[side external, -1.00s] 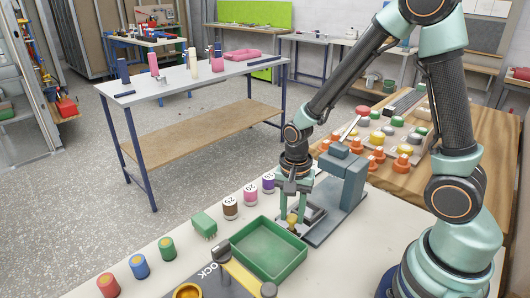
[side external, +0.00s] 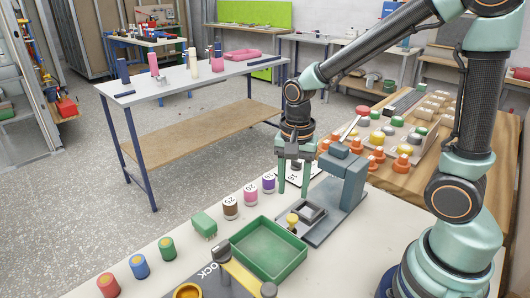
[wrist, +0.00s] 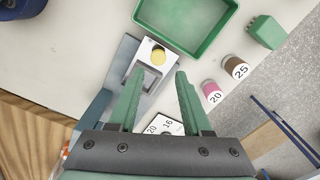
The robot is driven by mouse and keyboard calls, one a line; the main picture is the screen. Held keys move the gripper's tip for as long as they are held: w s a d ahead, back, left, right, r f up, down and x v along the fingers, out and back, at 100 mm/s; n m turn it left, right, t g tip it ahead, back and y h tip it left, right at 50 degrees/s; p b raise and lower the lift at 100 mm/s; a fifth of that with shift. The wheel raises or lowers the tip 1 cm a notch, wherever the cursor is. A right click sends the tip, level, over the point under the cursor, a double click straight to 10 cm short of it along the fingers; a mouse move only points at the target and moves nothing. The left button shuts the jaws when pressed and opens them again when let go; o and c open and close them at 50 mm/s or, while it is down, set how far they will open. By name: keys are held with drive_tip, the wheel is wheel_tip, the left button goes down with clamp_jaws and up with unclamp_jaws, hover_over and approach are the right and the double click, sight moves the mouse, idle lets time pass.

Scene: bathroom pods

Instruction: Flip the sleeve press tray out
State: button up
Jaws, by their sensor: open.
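The sleeve press (side external: 345,185) is a blue-grey block on a flat base plate (side external: 335,222). My gripper (side external: 293,195) is open and empty, fingers pointing down, behind and to the left of the tray, apart from the knob.
A green bin (side external: 236,247) stands just in front of the tray. A white numbered dial or card (side external: 312,171) lies behind my gripper. Numbered brown, pink and purple cylinders (side external: 250,196) and a green block (side external: 204,226) line the table's left edge. Colored knobs (side external: 376,137) stand at back right.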

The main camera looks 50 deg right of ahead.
wheel_tip(320, 180, up, 4)
drive_tip(key=shift+f, duration=0.1)
idle(0.4)
drive_tip(key=s+r+n+t, duration=0.2)
drive_tip(key=r+n, duration=0.2)
drive_tip(key=n, duration=0.2)
drive_tip(key=s+d+r+n+t, duration=0.1)
drive_tip(key=r+n+t, duration=0.2)
drive_tip(key=n, duration=0.3)
drive_tip(key=shift+s+r+n+t, duration=0.3)
drive_tip(key=shift+s+r+n, duration=0.1)
drive_tip(key=shift+r, duration=0.25)
drive_tip(key=shift+d, duration=0.1)
